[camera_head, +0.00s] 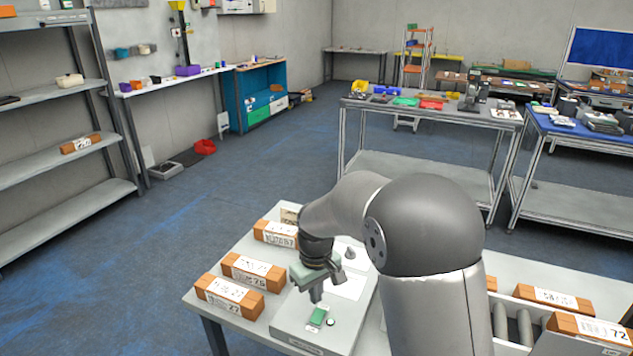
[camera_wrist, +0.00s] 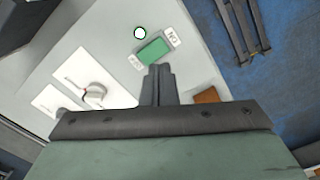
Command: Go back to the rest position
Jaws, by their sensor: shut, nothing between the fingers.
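My gripper (camera_head: 316,296) is shut and empty. In the head view it points down over the grey scanning panel (camera_head: 292,325) on the table, close above a green button or block (camera_head: 318,317). In the wrist view the closed fingers (camera_wrist: 158,84) end just beside the green block (camera_wrist: 153,51), which lies between two small white labels. I cannot tell whether the fingertips touch it. A small round white button (camera_wrist: 140,33) sits next to the green block.
Brown boxes with labels (camera_head: 229,296) line the table's left side, close to my gripper. More boxes (camera_head: 552,298) lie by the rollers (camera_head: 511,324) at right. A metal shelf (camera_head: 60,205) stands far left. The blue floor (camera_head: 215,210) between is clear.

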